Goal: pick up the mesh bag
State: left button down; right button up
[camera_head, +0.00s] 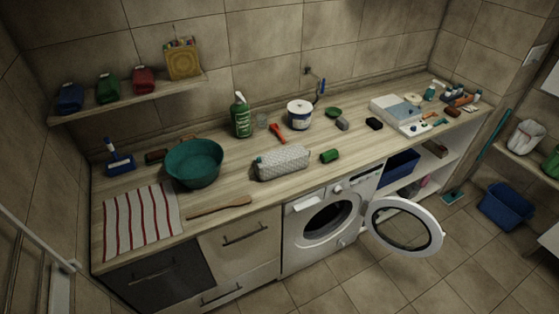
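A pale grey-white bag with a fine net-like pattern, which looks like the mesh bag (283,163), lies lengthwise on the wooden counter (245,215) near its front edge. It sits just above and left of the open washing machine. Neither of my grippers is in view.
A teal basin (195,163), striped towel (142,220) and wooden stick (219,207) are left of the bag. A green bottle (242,116), red-handled tool (277,133) and white tub (299,114) stand behind. The washing machine door (438,235) hangs open into the floor space.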

aim_at(296, 156)
jog(key=z, duration=0.8)
jog(key=i, duration=1.2)
jog(key=u, duration=0.95)
